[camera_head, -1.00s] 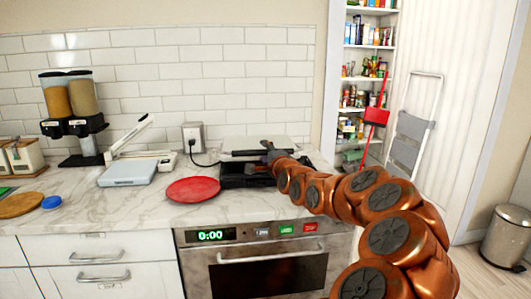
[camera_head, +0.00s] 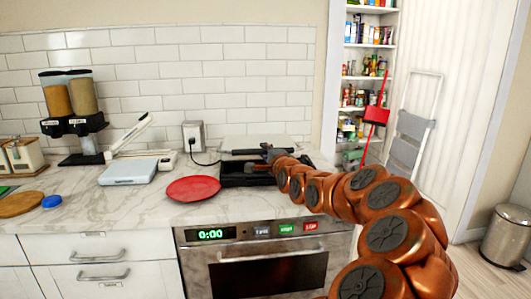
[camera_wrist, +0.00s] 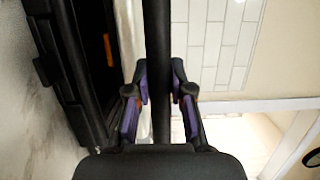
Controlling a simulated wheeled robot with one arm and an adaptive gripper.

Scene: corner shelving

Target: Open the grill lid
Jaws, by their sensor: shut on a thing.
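The grill stands on the counter with a black base (camera_head: 236,180) and a light metal lid (camera_head: 240,142) raised behind it, tilted up. A dark handle bar runs along the lid's front edge; in the wrist view the bar (camera_wrist: 158,45) passes between my fingers. My gripper (camera_head: 268,152) is at the right part of that bar, above the base. In the wrist view my gripper (camera_wrist: 160,92) is shut on the handle, with purple pads on either side of it. The black grill body (camera_wrist: 75,70) lies at the left there. My arm hides the right part of the grill.
A red plate (camera_head: 193,189) lies just left of the grill. A power outlet (camera_head: 194,134) with a cord is on the wall behind. A white scale-like device (camera_head: 128,172) and dispensers (camera_head: 72,110) stand farther left. An oven (camera_head: 265,265) is below the counter.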

